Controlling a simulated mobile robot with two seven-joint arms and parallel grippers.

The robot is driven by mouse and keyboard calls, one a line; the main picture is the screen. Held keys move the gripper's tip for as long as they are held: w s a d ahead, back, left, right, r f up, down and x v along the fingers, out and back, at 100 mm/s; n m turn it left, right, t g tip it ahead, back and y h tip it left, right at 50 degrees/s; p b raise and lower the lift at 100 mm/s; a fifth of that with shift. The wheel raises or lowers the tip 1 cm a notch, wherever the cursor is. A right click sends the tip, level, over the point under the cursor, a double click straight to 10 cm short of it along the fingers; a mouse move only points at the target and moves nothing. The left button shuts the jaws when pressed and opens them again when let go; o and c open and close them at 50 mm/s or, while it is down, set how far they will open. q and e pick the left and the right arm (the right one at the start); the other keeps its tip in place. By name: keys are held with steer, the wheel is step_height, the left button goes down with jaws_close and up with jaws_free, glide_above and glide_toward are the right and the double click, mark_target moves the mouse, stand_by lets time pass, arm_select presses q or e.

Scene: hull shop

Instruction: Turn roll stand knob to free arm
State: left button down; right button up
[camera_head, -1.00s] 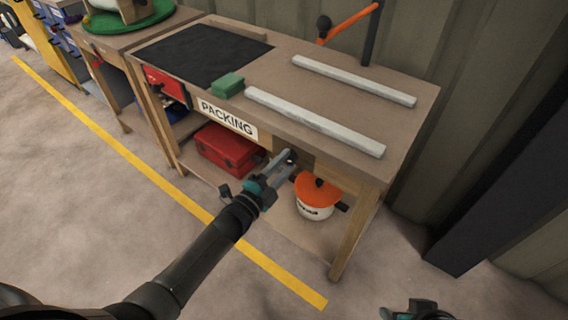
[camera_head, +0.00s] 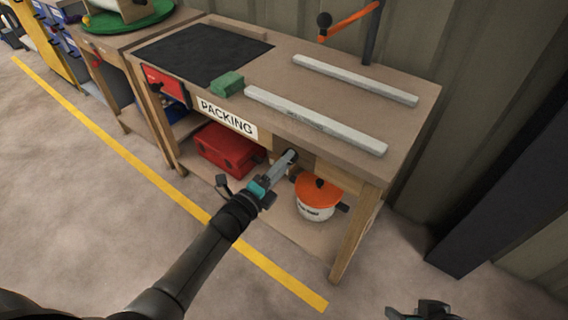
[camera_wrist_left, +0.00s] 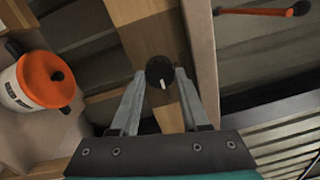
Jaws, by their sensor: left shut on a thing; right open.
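The knob (camera_wrist_left: 159,72) is round and black with a white pointer mark, set on a wooden block under the bench's front edge. In the left wrist view its pointer aims toward the bottom of the picture. My left gripper (camera_head: 288,158) is shut on the knob, one finger on each side; in the head view it mostly hides the knob. The orange arm (camera_head: 350,22) with a black ball end slants from a dark post (camera_head: 371,35) at the bench's back; it also shows in the left wrist view (camera_wrist_left: 262,11). My right gripper (camera_head: 424,311) is open and empty at the lower edge.
The packing bench (camera_head: 408,125) holds two pale bars, a green block (camera_head: 228,84) and a dark mat (camera_head: 205,50). Below stand a red toolbox (camera_head: 226,149) and a white pot with an orange lid (camera_head: 317,188), close to my left gripper. A corrugated wall stands behind.

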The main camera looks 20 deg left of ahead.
steer(key=shift+f, duration=0.1)
arm_select(q)
steer(key=c, duration=0.5)
jaws_free()
steer(key=shift+o, duration=0.6)
arm_select(e)
steer(key=shift+w, duration=0.1)
arm_select(q)
steer(key=p+v, duration=0.4)
steer(key=v, duration=1.1)
arm_select(e)
step_height(320, 180, down, 8)
steer(key=g, duration=0.1)
steer(key=shift+s+f+g, duration=0.25)
steer(key=shift+s+g, duration=0.05)
steer(key=shift+s, duration=0.05)
arm_select(q)
steer(key=shift+s, duration=0.1)
arm_select(e)
steer(key=shift+r, duration=0.1)
